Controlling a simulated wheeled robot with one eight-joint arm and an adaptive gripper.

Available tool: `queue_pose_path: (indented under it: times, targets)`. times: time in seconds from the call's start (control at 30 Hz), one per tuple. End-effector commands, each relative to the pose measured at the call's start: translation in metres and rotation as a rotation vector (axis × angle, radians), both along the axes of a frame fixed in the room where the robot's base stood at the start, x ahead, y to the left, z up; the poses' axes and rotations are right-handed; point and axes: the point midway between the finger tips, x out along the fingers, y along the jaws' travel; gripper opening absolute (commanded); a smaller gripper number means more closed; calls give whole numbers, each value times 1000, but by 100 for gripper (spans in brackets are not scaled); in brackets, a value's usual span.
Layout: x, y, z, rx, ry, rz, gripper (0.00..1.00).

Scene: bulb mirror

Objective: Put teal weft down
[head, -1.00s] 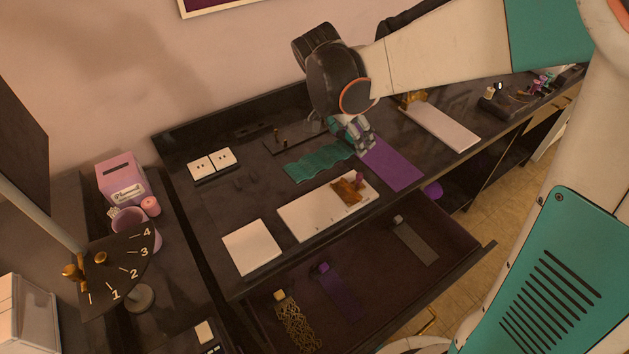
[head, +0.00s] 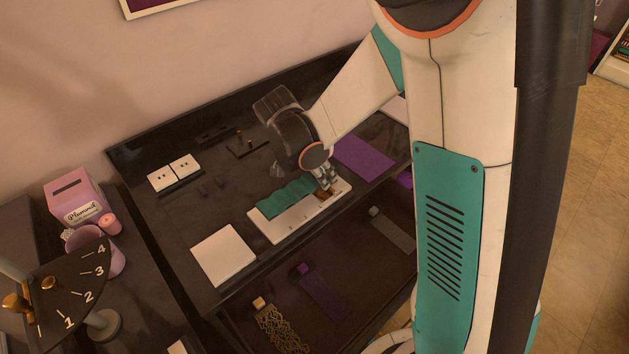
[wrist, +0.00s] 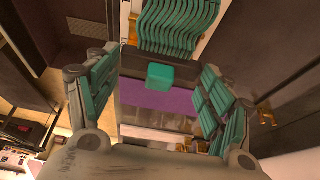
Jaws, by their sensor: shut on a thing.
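The teal weft (head: 284,198) is a wavy strip stretching to the left from my gripper (head: 326,180). It overlaps the back part of the white board (head: 292,224) in the head view; I cannot tell whether it touches it. In the wrist view the wavy strands (wrist: 178,22) hang from a dark bar with a teal block (wrist: 160,77), which sits between the fingers of my gripper (wrist: 160,64). My gripper is shut on the weft's end. My fingers partly hide the board's right end and a brown piece there (head: 323,196).
A purple mat (head: 362,158) lies right of the board. A white square pad (head: 223,255) lies at its left. An open drawer below holds a gold weft (head: 282,330), a purple weft (head: 322,295) and a grey one (head: 394,234). White sockets (head: 174,173) are at the back left.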

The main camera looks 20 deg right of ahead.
Motion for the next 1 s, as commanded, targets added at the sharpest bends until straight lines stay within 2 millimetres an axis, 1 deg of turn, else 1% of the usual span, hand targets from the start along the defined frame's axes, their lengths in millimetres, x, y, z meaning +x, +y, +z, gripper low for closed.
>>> queue_pose_path:
  times: [0.3,0.67,0.7,0.77,0.8,1.0]
  targets:
    - [0,0,-40,0,0,0,52]
    - [0,0,-43,0,0,0,52]
    - [0,0,-44,0,0,0,76]
    - [0,0,-43,0,0,0,89]
    - [0,0,-43,0,0,0,94]
    - [0,0,-43,0,0,0,94]
